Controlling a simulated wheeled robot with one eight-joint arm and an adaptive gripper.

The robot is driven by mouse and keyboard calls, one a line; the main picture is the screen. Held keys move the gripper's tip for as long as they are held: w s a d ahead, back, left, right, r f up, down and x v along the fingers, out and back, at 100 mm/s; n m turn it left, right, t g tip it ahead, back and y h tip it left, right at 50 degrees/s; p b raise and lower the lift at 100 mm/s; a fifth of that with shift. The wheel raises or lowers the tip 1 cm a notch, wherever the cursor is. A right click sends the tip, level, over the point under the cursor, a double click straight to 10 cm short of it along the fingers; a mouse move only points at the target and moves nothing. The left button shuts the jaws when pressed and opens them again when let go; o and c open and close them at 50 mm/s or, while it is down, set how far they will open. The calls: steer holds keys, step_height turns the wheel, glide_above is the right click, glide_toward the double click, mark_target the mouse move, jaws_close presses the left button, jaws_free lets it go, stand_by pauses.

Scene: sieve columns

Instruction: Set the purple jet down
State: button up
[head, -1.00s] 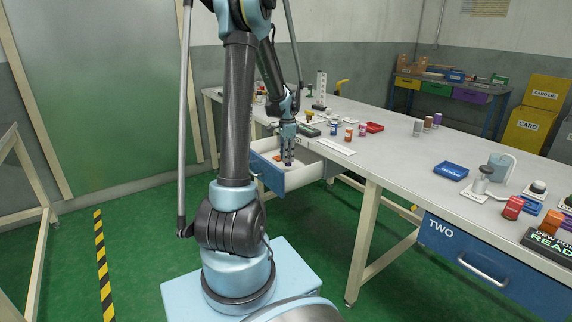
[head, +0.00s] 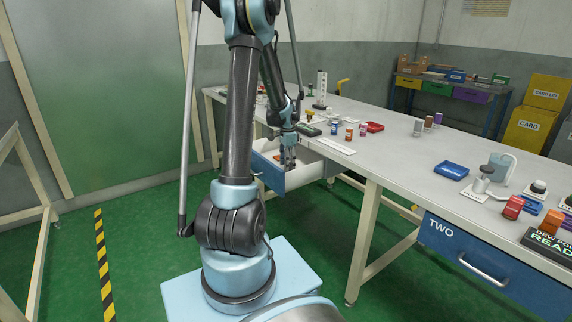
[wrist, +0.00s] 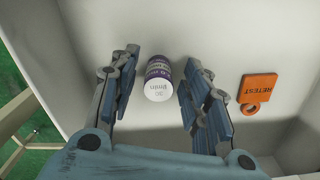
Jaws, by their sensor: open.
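The purple jet (wrist: 158,77) is a small cylinder with a white end and a purple, lettered side. In the wrist view it is in the white drawer (wrist: 215,38), its white end facing the camera. My gripper (wrist: 158,66) is open, with one finger on each side of the jet and a visible gap on both sides. In the head view my gripper (head: 289,166) reaches down into the open blue-fronted drawer (head: 300,177) under the bench's far end. The jet cannot be made out there.
An orange RETEST tag (wrist: 258,91) lies in the drawer, right of my gripper. The drawer walls stand close around. On the bench (head: 395,150) are small bottles, a red tray (head: 375,127) and a blue tray (head: 451,170). A second drawer, TWO (head: 481,262), is shut.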

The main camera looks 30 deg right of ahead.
step_height(320, 180, up, 11)
steer(key=s+a+r+n, duration=0.1)
steer(key=a+r+n, duration=0.1)
steer(key=a, duration=0.5)
steer(key=s+a+r+n, duration=0.1)
steer(key=a+r+n, duration=0.2)
steer(key=a, duration=0.4)
steer(key=s+a+f+n+t, duration=0.1)
steer(key=s+a+n, duration=0.45)
steer(key=a, duration=0.45)
steer(key=s+a+f+n+t, duration=0.1)
steer(key=s+a+n, duration=0.3)
steer(key=s+a, duration=0.45)
steer(key=s+a+f+n, duration=0.6)
steer(key=s+a+f, duration=0.1)
steer(key=a, duration=0.1)
steer(key=shift+s, duration=0.2)
steer(key=shift+d+n, duration=0.1)
steer(key=shift+n, duration=0.15)
